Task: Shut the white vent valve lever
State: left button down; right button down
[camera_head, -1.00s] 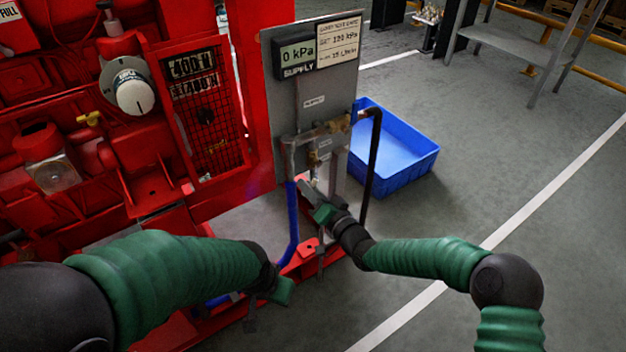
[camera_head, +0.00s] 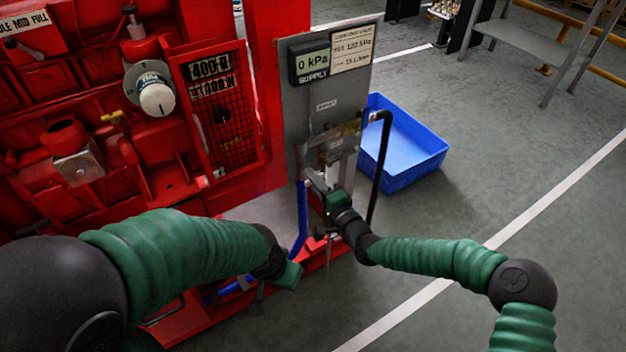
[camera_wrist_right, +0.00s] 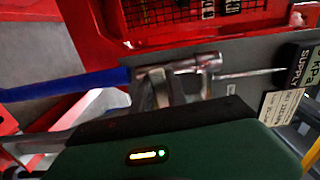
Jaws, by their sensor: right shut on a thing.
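My right gripper (camera_head: 320,167) is up against the pipework on the lower part of the grey supply panel (camera_head: 322,92). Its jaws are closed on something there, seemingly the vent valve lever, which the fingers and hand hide. In the right wrist view the two grey fingers (camera_wrist_right: 165,92) stand close together just below a metal pipe. No white lever can be made out in either view. My left gripper (camera_head: 258,300) hangs low at the left, away from the panel, and its jaws are too small and dark to read.
A blue hose (camera_head: 302,215) runs down from the panel pipework, and a black pipe (camera_head: 379,170) bends down at its right. The red pumpset (camera_head: 160,185) fills the left. A blue bin (camera_head: 418,170) stands behind the panel.

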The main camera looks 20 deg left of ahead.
jog(key=shift+w+d, duration=0.1)
jog(key=shift+d, duration=0.05)
jog(key=shift+m, duration=0.3)
jog(key=c, duration=1.3)
grip_release()
jog(key=p+v, duration=0.5)
jog(key=v, duration=1.2)
jog(key=shift+f, duration=0.1)
